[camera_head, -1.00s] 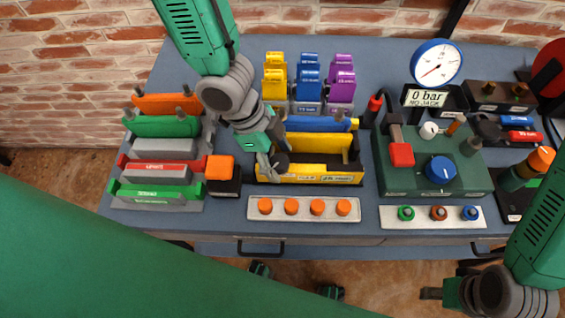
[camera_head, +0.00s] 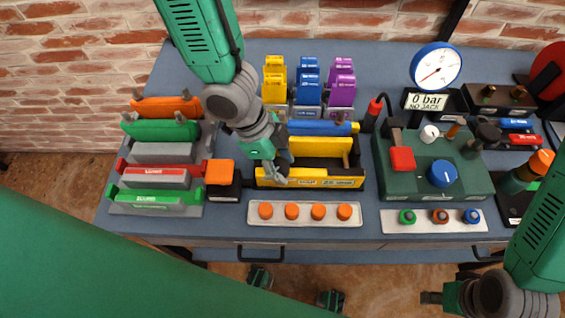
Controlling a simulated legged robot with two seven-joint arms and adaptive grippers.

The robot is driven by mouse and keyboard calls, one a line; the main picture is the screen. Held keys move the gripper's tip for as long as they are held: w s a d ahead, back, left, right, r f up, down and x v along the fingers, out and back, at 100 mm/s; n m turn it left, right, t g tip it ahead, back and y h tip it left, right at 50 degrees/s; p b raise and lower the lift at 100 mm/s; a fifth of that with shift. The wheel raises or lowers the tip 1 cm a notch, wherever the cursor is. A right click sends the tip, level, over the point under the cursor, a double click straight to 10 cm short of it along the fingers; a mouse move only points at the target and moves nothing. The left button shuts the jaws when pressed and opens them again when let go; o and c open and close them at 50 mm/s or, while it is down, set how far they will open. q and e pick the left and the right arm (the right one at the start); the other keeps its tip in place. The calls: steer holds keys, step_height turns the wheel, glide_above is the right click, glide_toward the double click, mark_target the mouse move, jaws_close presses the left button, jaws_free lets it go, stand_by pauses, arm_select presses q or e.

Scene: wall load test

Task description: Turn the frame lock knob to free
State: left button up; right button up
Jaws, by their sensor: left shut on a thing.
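The yellow frame (camera_head: 325,182) with a dark inside stands in the middle of the bench. My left gripper (camera_head: 276,175) reaches down from above at the frame's left end. It is shut on what looks like the frame lock knob, a dark part there mostly hidden by the fingers. The knob's turn position cannot be read. My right gripper (camera_head: 440,298) is low at the right, in front of the bench and away from the frame; its fingers are too unclear to tell their opening.
An orange-topped block (camera_head: 221,172) stands close to the left of the frame. A plate with orange knobs (camera_head: 291,211) lies in front. A green box with a blue dial (camera_head: 441,173) is to the right. Yellow, blue and purple blocks (camera_head: 308,75) stand behind.

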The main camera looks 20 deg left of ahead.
arm_select(q)
steer(key=shift+w+a+f+n+t+b, duration=0.15)
steer(key=shift+w+n+t+b, duration=0.2)
steer(key=shift+n+b, duration=0.6)
steer(key=shift+s+a+n+t+b, duration=0.15)
steer(key=shift+n+t+b, duration=0.2)
steer(key=shift+n+b, duration=0.3)
steer(key=shift+n+t+y+b, duration=0.4)
steer(key=shift+n+b, duration=0.05)
steer(key=shift+n, duration=0.55)
steer(key=shift+s+n+t, duration=0.1)
steer(key=shift+n+t, duration=0.2)
steer(key=shift+n, duration=0.8)
steer(key=shift+s, duration=0.1)
steer(key=o, duration=1.1)
steer(key=shift+o, duration=0.2)
steer(key=shift+a, duration=0.1)
